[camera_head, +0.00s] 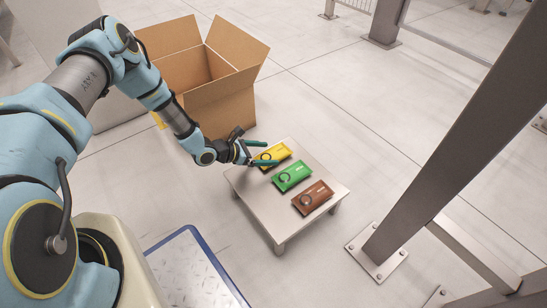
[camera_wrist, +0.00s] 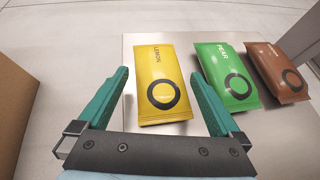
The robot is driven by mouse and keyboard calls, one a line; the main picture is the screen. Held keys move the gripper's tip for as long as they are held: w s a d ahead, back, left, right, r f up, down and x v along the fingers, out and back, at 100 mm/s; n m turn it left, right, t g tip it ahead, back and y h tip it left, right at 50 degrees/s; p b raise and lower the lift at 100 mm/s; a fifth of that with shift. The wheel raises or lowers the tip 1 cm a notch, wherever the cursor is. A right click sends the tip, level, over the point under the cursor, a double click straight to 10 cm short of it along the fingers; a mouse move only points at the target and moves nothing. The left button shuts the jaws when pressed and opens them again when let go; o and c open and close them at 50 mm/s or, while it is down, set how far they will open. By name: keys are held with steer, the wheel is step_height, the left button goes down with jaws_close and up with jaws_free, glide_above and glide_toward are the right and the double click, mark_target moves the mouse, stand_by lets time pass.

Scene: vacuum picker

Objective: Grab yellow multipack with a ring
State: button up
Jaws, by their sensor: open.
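The yellow multipack (camera_wrist: 158,65) lies on a low table, marked LEMON, with a dark ring printed or set on its face. It also shows in the head view (camera_head: 280,151) at the table's far left end. My gripper (camera_wrist: 158,84) is open, with its two teal fingers on either side of the yellow pack in the wrist view. In the head view my gripper (camera_head: 261,153) reaches the pack from the left. The fingers do not visibly grip it. I cannot tell their exact height over the table.
A green PEAR pack (camera_wrist: 222,62) lies just right of the yellow one, close to the right finger. A brown pack (camera_head: 311,196) lies beyond it on the low table (camera_head: 240,183). A large open cardboard box (camera_head: 228,103) stands behind. A metal post (camera_head: 450,135) rises at right.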

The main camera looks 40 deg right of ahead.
steer(key=shift+x, duration=1)
steer(key=c, duration=1.3)
